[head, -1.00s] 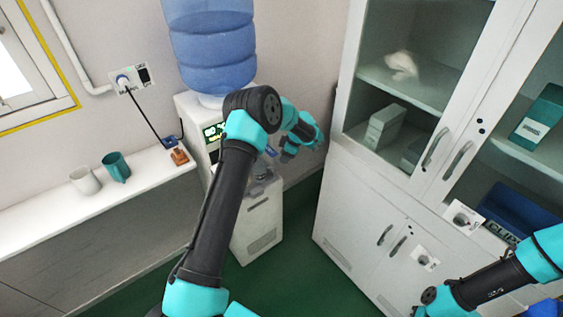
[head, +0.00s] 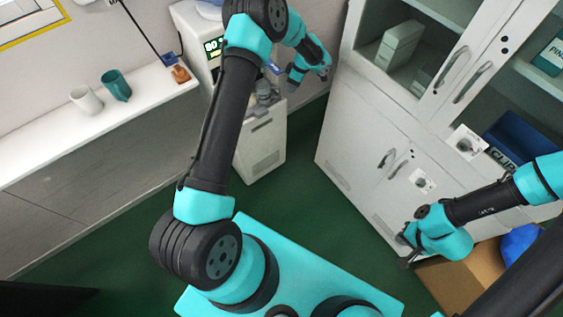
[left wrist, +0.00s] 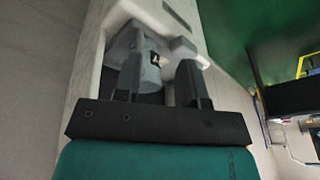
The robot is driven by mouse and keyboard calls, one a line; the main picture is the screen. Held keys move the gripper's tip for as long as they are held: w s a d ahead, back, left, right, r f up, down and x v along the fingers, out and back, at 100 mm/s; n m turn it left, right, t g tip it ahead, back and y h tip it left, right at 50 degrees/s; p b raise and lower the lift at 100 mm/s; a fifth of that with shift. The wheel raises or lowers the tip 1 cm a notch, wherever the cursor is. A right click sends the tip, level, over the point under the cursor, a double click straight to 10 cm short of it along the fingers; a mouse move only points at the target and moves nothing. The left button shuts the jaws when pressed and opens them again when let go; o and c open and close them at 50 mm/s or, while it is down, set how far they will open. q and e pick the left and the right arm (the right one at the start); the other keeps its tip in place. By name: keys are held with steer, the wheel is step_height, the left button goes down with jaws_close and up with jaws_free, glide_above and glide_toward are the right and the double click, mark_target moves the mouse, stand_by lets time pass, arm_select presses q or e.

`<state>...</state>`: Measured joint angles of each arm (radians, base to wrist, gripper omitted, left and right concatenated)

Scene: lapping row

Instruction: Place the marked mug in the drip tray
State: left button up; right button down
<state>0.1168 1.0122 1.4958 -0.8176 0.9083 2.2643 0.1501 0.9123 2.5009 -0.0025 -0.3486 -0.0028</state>
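A grey mug with a black label bearing a letter (left wrist: 154,60) stands in the white water dispenser's recess in the left wrist view. A grey shape in that recess in the head view (head: 263,92) seems to be the same mug. The drip tray under it is mostly hidden. My left gripper (left wrist: 160,82) has its fingers apart, with the mug between or just beyond them; a gap shows on the right finger's side. It also shows in the head view (head: 290,82), beside the dispenser. My right gripper (head: 405,260) is low by the cabinet, its fingers too small to read.
The water dispenser (head: 262,145) stands between the ledge (head: 60,140) and the cabinet (head: 350,130). A white mug (head: 86,100) and a teal mug (head: 117,86) stand on the ledge. A cardboard box (head: 455,285) is by my right gripper. Green floor lies open in front.

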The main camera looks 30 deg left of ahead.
arm_select(q)
steer(key=s+d+f+m+h, duration=0.35)
steer(key=s+d+m, duration=0.2)
steer(key=s, duration=0.25)
steer(key=s+d+f+m+h, duration=0.2)
steer(key=s+d+f+m, duration=0.35)
steer(key=s, duration=0.35)
steer(key=s+d+r+m+t, duration=0.1)
steer(key=s+m, duration=0.2)
steer(key=s, duration=0.5)
steer(key=s+d+r+m+t+h, duration=0.1)
steer(key=s+m, duration=0.3)
steer(key=s, duration=0.5)
steer(key=shift+s+d, duration=0.15)
steer(key=shift+d, duration=0.4)
